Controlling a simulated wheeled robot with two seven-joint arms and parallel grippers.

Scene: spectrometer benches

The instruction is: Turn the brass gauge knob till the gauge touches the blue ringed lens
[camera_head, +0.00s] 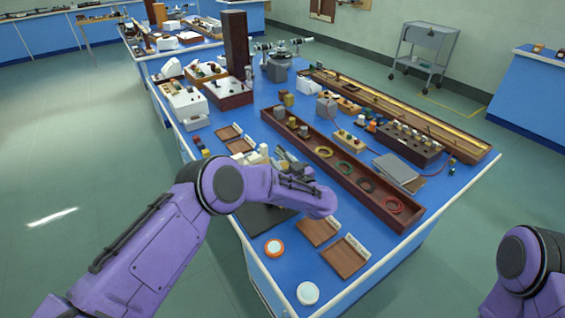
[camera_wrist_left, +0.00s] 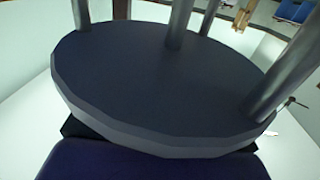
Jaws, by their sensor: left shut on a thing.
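My left gripper (camera_head: 286,163) is beyond my purple forearm, low over the near part of the bench. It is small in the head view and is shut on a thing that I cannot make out. I cannot pick out the brass gauge knob or the blue ringed lens; my arm covers part of that area. In the left wrist view a dark grey disc (camera_wrist_left: 150,85) with several grey metal posts fills the middle, very close. I cannot tell what it belongs to. An orange-ringed disc (camera_head: 274,248) lies near the bench's front edge. My right gripper is out of view.
A pale disc (camera_head: 307,293) and two brown trays (camera_head: 345,257) (camera_head: 319,231) lie at the front. A dark mat (camera_head: 262,217) is partly under my arm. A long wooden tray (camera_head: 335,172) with coloured rings runs along the blue bench (camera_head: 215,118). Cream blocks (camera_head: 254,158) stand close by.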

